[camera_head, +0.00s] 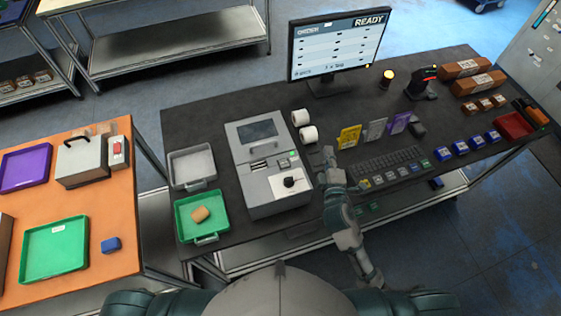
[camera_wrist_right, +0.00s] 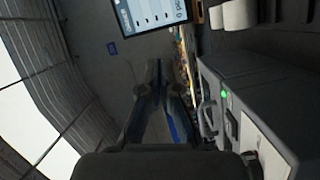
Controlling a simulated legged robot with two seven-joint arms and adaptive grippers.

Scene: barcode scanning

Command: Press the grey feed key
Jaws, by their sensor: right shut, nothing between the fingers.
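The grey label machine (camera_head: 270,165) stands in the middle of the dark table, with a dark window, a small green light and a black knob on its front. In the right wrist view the machine (camera_wrist_right: 245,110) is at the right, with its green light lit. I cannot pick out the grey feed key with certainty; it is too small to tell. My right gripper (camera_head: 328,152) is shut and empty, right of the machine and apart from it. In the wrist view its closed fingers (camera_wrist_right: 162,75) point away from the camera. My left gripper is not in view.
Two white rolls (camera_head: 304,126) stand beside the machine. A monitor (camera_head: 338,45) reading READY stands behind. A green tray (camera_head: 202,216) with a tan item is at the left.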

